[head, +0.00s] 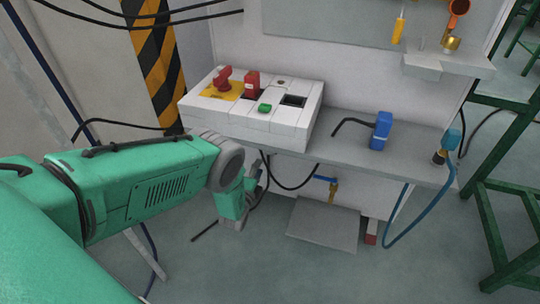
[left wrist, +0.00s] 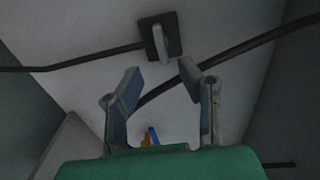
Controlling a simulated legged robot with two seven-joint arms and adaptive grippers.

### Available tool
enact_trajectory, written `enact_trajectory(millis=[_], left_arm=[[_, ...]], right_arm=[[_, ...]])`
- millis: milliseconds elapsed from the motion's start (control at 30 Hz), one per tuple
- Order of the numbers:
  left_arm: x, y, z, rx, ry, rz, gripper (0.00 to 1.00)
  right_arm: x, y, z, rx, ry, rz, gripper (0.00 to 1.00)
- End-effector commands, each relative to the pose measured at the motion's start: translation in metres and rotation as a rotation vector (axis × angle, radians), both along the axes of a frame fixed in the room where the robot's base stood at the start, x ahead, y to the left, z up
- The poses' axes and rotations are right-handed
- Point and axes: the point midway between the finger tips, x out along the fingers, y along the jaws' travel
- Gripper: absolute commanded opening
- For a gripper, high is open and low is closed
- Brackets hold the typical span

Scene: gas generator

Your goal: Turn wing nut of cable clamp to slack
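In the left wrist view, the cable clamp (left wrist: 149,42) is a dark square plate on a pale surface, with a grey upright wing nut (left wrist: 165,41) on it. A black cable (left wrist: 80,60) meets the clamp from the left. My left gripper (left wrist: 160,70) is open, its two fingers apart and nothing between them. The clamp lies ahead of the fingertips and apart from them, roughly centred on the gap. In the head view my left gripper (head: 246,192) is below the control box at the shelf's left end; the clamp is not seen there. My right gripper is not in view.
A white control box (head: 215,105) with red and green controls sits on the grey shelf (head: 345,155). A second black cable (left wrist: 240,50) crosses right of the clamp. A blue-handled valve (head: 328,180) is under the shelf. A green frame (head: 490,200) stands right.

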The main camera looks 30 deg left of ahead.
Motion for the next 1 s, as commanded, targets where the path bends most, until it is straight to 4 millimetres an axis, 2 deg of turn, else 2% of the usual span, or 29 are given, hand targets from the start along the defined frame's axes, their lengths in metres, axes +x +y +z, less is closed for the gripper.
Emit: enact_trajectory(millis=[33, 200, 400, 600, 867, 967, 1000], left_arm=[[0.012, 0.003, -0.003, 0.0, -0.004, 0.001, 0.33], [0.047, 0.011, -0.004, -0.001, -0.004, 0.0, 0.33], [0.076, 0.018, -0.003, -0.002, -0.001, 0.0, 0.33], [0.089, 0.021, -0.001, -0.002, 0.001, 0.0, 0.33], [0.09, 0.021, 0.0, -0.002, 0.001, 0.0, 0.33], [0.09, 0.021, 0.0, -0.002, 0.001, 0.0, 0.01], [0.089, 0.021, 0.0, -0.002, 0.001, 0.0, 0.0]], right_arm=[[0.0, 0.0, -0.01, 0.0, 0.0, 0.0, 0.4], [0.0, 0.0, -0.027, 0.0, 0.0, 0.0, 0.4], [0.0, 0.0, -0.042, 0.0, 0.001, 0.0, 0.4], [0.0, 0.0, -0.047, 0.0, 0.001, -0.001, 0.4], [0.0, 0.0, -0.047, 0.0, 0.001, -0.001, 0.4], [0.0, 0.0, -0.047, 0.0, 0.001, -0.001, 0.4], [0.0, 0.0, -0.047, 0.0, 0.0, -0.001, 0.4]])
